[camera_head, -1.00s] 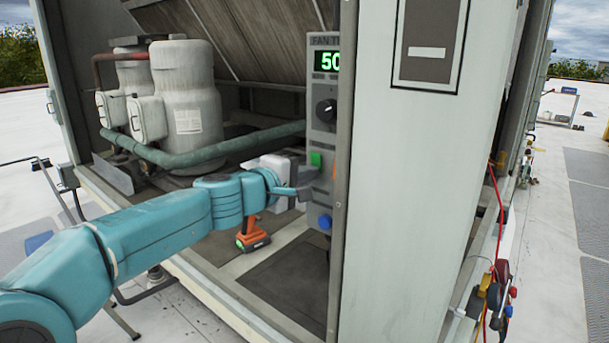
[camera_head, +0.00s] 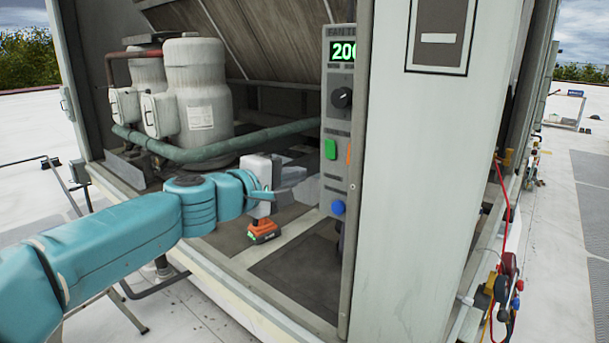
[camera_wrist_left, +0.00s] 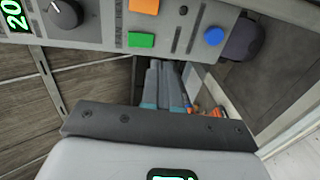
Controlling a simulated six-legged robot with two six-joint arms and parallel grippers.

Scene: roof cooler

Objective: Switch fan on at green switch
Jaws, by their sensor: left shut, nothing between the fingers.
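The green switch (camera_head: 331,149) sits on the grey fan control panel (camera_head: 328,114), below a black knob (camera_head: 342,97) and a green-lit display (camera_head: 343,51) reading about 200. In the left wrist view the green switch (camera_wrist_left: 141,40) is at the top, above the fingers. My left gripper (camera_head: 297,193) is shut and empty, lower than the green switch and a little left of the panel, apart from the switch. Its shut fingers also show in the left wrist view (camera_wrist_left: 168,82). My right gripper is not in view.
An orange button (camera_wrist_left: 143,7) and a blue button (camera_wrist_left: 214,36) are also on the panel. A cordless drill (camera_head: 264,231) stands on the cabinet floor behind my gripper. White tanks (camera_head: 199,90) and a green pipe (camera_head: 250,137) fill the left.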

